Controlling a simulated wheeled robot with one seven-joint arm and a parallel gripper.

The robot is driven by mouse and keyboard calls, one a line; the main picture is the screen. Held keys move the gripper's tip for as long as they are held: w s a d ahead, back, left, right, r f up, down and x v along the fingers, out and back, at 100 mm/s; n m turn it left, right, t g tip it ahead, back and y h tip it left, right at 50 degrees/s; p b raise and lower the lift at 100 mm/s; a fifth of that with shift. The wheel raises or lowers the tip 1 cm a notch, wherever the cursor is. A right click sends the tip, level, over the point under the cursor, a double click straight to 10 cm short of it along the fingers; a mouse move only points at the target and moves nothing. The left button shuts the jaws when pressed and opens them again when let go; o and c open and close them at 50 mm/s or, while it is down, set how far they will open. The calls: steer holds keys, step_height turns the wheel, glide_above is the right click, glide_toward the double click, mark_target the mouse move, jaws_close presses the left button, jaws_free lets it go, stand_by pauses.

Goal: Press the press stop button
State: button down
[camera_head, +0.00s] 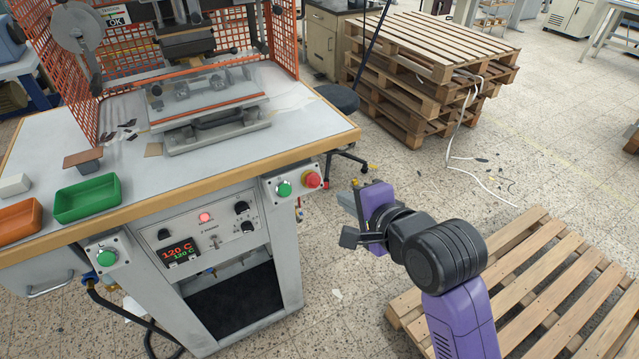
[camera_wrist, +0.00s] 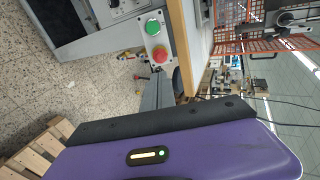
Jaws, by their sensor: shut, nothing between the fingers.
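The red stop button (camera_head: 312,179) sits on the right of a small grey control box at the right front edge of the press table, beside a green button (camera_head: 284,189). In the wrist view the red button (camera_wrist: 159,56) is near the top centre, with the green one (camera_wrist: 153,27) above it. My gripper (camera_head: 345,198) is shut and empty. It is to the right of the box and apart from the red button. Its grey finger end (camera_wrist: 158,92) shows below the red button in the wrist view; the purple hand covers much of that view.
A green tray (camera_head: 88,199) and an orange tray (camera_head: 20,219) are at the table's left. A temperature panel (camera_head: 209,229) is below. Pallets (camera_head: 430,60) stand behind; another pallet (camera_head: 545,290) lies at right.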

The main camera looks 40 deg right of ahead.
mark_target(314, 181)
steer(key=shift+f, duration=0.1)
steer(key=x, duration=1.4)
steer(key=shift+w+d+f, duration=0.1)
steer(key=shift+w+f, duration=0.15)
steer(key=shift+w, duration=0.4)
steer(key=shift+r, duration=0.1)
